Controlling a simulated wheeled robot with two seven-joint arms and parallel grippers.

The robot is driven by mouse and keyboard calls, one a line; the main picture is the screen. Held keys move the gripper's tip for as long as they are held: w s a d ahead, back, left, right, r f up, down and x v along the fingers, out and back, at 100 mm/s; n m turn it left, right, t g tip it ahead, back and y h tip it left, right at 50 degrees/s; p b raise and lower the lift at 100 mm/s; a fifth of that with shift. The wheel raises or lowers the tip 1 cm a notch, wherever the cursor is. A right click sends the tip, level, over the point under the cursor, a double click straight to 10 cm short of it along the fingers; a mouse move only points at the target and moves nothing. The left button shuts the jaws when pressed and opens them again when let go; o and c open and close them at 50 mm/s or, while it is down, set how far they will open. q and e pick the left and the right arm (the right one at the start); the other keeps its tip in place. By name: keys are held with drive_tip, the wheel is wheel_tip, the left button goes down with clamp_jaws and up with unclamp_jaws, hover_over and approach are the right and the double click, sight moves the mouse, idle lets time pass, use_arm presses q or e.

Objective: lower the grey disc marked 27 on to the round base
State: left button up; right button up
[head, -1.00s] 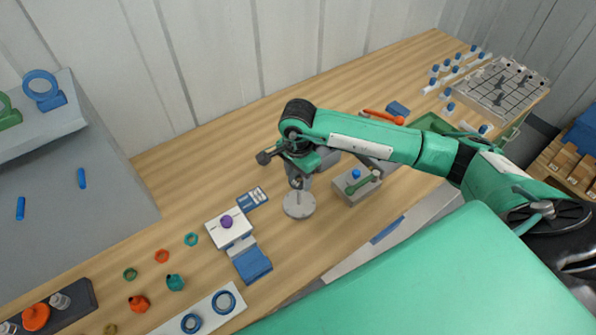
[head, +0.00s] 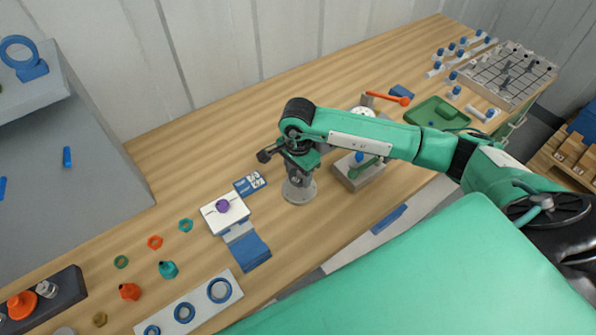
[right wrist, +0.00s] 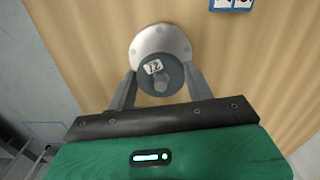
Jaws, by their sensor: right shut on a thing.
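The grey disc marked 27 (right wrist: 172,80) is between the two fingers of my right gripper (right wrist: 161,82), which is shut on it. The number reads upside down in the right wrist view, and a small round knob stands on the disc. The lighter round base (right wrist: 147,40) lies behind the disc, showing mostly beyond its far edge. In the head view the base (head: 299,195) stands on the table directly below my right gripper (head: 298,174). The disc is mostly hidden there by the fingers, and I cannot tell whether it touches the base. My left gripper is out of view.
A white block with a purple knob (head: 223,206) stands left of the base, by a blue-and-white card (head: 250,183). A green tray (head: 436,112) is farther right. Bare table lies behind the base.

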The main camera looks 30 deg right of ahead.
drive_tip(key=shift+f, duration=0.1)
drive_tip(key=o, duration=1)
drive_tip(key=shift+o, duration=0.2)
wheel_tip(320, 180, up, 14)
drive_tip(key=b, duration=0.4)
drive_tip(key=shift+f, duration=0.15)
